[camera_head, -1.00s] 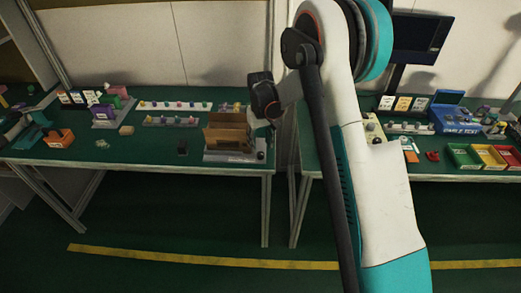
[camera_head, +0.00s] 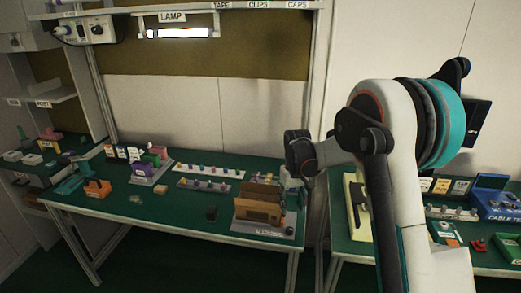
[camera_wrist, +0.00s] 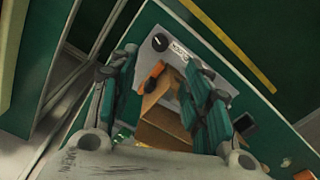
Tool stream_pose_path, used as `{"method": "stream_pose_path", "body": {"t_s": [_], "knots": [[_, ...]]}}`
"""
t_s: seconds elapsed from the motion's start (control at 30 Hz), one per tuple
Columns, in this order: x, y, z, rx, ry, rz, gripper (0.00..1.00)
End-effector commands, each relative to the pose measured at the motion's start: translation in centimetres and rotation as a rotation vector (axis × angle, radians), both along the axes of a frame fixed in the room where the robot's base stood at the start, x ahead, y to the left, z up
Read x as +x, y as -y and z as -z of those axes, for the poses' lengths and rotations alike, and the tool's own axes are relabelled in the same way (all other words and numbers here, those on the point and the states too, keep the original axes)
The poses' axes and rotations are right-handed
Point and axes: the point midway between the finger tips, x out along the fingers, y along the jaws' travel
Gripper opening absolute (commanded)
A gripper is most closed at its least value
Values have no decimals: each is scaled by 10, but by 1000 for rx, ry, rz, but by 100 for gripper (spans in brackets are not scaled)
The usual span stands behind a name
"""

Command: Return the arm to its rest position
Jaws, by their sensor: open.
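My arm (camera_head: 403,165) rises in front of the benches in the head view and bends over at the top, its dark wrist end pointing left. Past the fingers lies a brown box-like holder (camera_wrist: 165,128) on a grey base (camera_wrist: 188,48) with a knob. The same holder (camera_head: 258,208) stands on the left bench in the head view, below and left of my wrist.
The left green bench (camera_head: 165,215) carries a purple-and-green block set (camera_head: 150,165), an orange bin (camera_head: 97,188) and rows of small parts. The right bench (camera_head: 495,258) holds a blue box (camera_head: 495,205). A lit lamp (camera_head: 180,33) hangs under the top shelf.

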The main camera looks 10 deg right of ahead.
Motion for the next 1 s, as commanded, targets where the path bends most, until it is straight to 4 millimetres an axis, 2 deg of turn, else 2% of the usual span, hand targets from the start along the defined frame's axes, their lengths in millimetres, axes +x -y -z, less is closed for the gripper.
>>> {"method": "stream_pose_path", "body": {"t_s": [0.13, 0.27, 0.4, 0.6, 0.8, 1.0], "knots": [[-11, 0, -22, 0, 24, 4, 45], [-32, 0, -58, 1, 71, 13, 45], [-60, 0, -95, 1, 129, 23, 45], [-105, 0, -139, 4, 210, 37, 45], [-154, 0, -171, 8, 292, 52, 45], [-206, 0, -189, 12, 372, 65, 45]]}}
